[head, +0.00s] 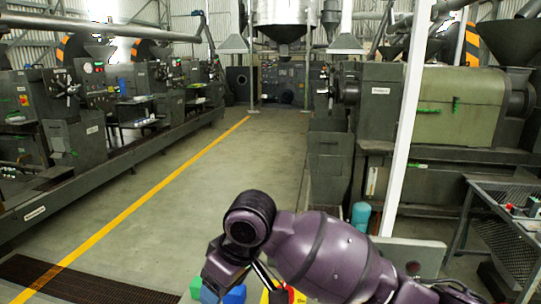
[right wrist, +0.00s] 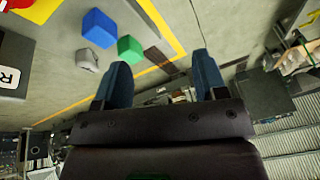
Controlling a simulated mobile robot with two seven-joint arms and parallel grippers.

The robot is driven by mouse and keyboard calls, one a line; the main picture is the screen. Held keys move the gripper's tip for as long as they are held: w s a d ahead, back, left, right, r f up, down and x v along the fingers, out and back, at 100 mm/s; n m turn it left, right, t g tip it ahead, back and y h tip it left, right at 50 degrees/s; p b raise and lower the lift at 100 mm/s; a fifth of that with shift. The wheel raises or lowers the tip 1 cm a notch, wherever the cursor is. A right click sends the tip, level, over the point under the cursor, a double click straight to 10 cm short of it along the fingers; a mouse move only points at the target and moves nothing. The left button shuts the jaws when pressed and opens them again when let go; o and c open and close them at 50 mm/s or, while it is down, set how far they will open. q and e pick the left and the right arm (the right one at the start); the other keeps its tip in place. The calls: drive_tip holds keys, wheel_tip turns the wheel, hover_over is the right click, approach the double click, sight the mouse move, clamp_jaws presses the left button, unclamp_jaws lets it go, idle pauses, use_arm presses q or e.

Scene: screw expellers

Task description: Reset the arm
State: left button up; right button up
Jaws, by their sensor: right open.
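My right arm (head: 320,250) comes in from the lower right in the head view and is bent, with its purple elbow and wrist parts over the floor. In the right wrist view my right gripper (right wrist: 160,78) is open, with two dark blue fingers apart and nothing between them. My left arm and gripper are not in view.
A blue block (right wrist: 98,28), a green block (right wrist: 130,48) and a grey object (right wrist: 88,60) lie beyond the fingers. A white post (head: 403,130) and a mesh-topped table (head: 505,205) stand right. Machines (head: 70,180) line the left; the aisle (head: 220,165) between is clear.

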drive_tip(key=s+d+f+m+t+y, duration=0.1)
drive_tip(key=s+d+f+m+t, duration=0.2)
drive_tip(key=d+f, duration=0.5)
drive_tip(key=s+d+f+m+t, duration=0.1)
drive_tip(key=s+d+f+m, duration=0.4)
drive_tip(key=d, duration=0.4)
drive_tip(key=s+d+f+m+h, duration=0.2)
drive_tip(key=s+d+f+h, duration=0.1)
drive_tip(key=s+d, duration=0.6)
drive_tip(key=s+d+f+m+h, duration=0.2)
drive_tip(key=s+d+f+h, duration=0.1)
drive_tip(key=s+d, duration=0.55)
use_arm(q)
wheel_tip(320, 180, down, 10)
drive_tip(key=b, duration=1)
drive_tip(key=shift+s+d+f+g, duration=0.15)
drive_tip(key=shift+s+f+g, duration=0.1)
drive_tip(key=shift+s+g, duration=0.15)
use_arm(e)
drive_tip(key=w+f+t, duration=0.3)
drive_tip(key=w+f, duration=0.1)
drive_tip(key=f, duration=0.6)
drive_tip(key=w+d+f+n+t+y, duration=0.1)
drive_tip(key=w+f+t, duration=0.2)
drive_tip(key=f, duration=0.7)
drive_tip(key=shift+w+d+f+t, duration=0.2)
drive_tip(key=shift+w+t, duration=0.1)
drive_tip(key=shift+w, duration=0.5)
